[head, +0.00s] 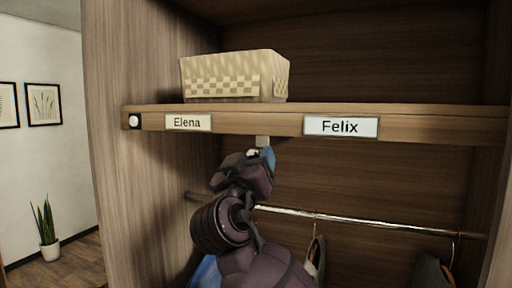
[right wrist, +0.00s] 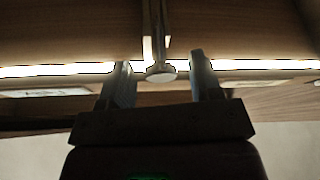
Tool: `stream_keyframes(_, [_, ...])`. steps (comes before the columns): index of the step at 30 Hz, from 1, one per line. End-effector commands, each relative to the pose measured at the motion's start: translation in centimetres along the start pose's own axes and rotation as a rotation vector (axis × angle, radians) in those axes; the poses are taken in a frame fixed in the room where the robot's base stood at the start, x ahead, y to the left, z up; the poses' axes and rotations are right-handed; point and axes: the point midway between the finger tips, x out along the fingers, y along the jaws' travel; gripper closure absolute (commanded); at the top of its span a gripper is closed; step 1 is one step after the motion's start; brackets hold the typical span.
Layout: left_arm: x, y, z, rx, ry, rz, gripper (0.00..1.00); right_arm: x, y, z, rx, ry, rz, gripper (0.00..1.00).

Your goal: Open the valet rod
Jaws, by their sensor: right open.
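The valet rod (right wrist: 158,40) shows in the right wrist view as a narrow metal bar under the shelf, ending in a round pale knob (right wrist: 161,75). My right gripper (right wrist: 162,72) is open, with one finger on each side of the knob and a visible gap to both. In the head view my right gripper (head: 262,155) is raised just below the shelf's front edge, between the Elena label (head: 188,122) and the Felix label (head: 341,127). A small pale block shows above it there; the arm hides most of the rod. My left gripper is not in view.
The wooden shelf (head: 420,112) carries a woven basket (head: 235,78). A round white button (head: 134,121) sits at its left end. A metal clothes rail (head: 370,221) with hangers and garments runs below, behind my arm. A bright light strip (right wrist: 50,70) lies along the shelf's underside.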

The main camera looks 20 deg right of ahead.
Motion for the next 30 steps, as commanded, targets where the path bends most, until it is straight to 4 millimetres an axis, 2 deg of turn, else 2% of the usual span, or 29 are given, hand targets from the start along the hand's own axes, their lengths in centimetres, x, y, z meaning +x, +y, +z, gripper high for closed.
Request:
stream_keyframes(1, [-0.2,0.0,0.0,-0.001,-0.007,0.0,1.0,0.8,0.0,-0.1,-0.002,0.0,0.001,0.42])
stream_keyframes(6, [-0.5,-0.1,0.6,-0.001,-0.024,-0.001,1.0,2.3,0.0,-0.1,-0.001,0.001,-0.001,0.42])
stream_keyframes(18, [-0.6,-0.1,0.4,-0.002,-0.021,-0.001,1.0,2.9,-0.1,0.0,0.001,0.001,-0.002,0.42])
stream_keyframes(20, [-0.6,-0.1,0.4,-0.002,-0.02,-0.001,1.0,2.9,0.0,0.0,0.001,0.001,-0.002,0.49])
stream_keyframes(30, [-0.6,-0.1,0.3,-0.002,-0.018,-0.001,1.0,2.9,-0.1,0.0,0.001,0.001,-0.002,1.0])
